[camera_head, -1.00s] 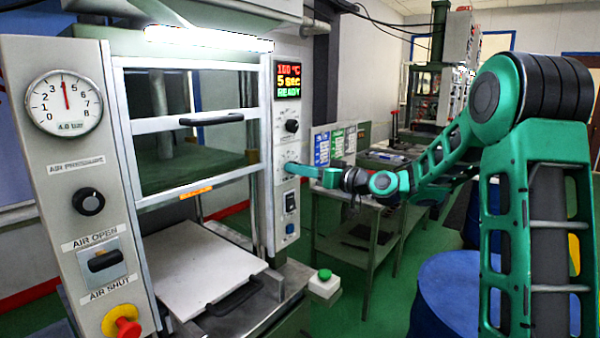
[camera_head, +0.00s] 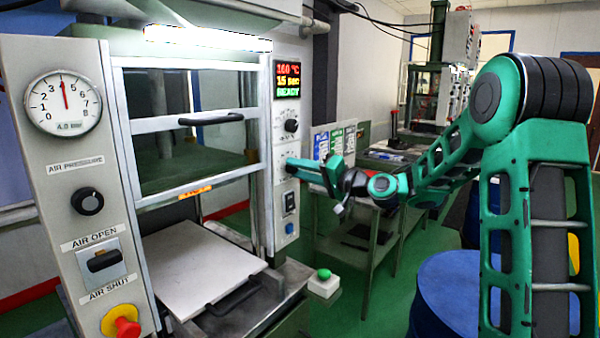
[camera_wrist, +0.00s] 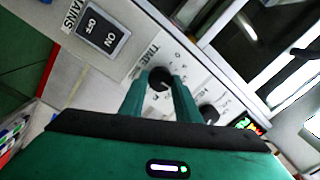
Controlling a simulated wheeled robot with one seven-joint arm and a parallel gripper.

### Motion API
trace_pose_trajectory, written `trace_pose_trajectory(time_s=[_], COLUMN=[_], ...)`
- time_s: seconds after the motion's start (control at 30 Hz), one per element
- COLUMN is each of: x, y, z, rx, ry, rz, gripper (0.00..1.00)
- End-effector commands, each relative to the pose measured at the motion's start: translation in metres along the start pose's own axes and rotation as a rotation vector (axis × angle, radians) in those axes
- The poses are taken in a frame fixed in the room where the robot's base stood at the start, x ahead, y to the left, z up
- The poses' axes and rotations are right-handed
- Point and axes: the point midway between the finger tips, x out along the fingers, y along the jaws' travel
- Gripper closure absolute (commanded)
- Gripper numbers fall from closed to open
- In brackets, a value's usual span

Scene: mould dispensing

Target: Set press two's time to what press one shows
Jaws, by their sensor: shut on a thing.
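The press in front of me has a display (camera_head: 288,80) on its right panel reading 160 °C, 15 sec and READY. My gripper (camera_head: 292,164) is at this panel, at the lower of two black knobs. In the wrist view my gripper (camera_wrist: 160,90) has its two green fingers shut on the black time knob (camera_wrist: 160,79), beside the label TIME. The other black knob (camera_head: 291,126) sits above it, below the display. I cannot tell from these views which press number this is. No second press's time reading is legible.
Below the time knob is the mains switch (camera_wrist: 97,32). A green button box (camera_head: 324,284) stands at the press's lower right. A blue drum (camera_head: 446,295) and a metal table (camera_head: 372,200) stand to the right. An air gauge (camera_head: 64,102) is on the left panel.

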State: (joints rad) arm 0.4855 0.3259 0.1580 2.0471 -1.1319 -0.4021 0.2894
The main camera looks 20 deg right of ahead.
Motion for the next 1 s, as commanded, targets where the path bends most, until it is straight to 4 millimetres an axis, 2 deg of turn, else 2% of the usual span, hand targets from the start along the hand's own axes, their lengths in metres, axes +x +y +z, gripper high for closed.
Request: trace_pose_trajectory(time_s=[0.03,0.7,0.73,0.77,0.8,1.0], x=[-0.0018,-0.002,-0.002,-0.0019,-0.0017,-0.001], y=[0.0031,0.0039,0.0039,0.0038,0.0034,0.0017], z=[-0.007,-0.0076,-0.0076,-0.0073,-0.0065,-0.0035], rx=[0.009,0.064,0.063,0.064,0.064,0.067], ry=[0.016,0.019,0.019,0.018,0.017,0.01], rz=[0.006,0.007,0.007,0.007,0.006,0.003], gripper=[0.93,0.93,0.64,0.56,0.52,0.52])
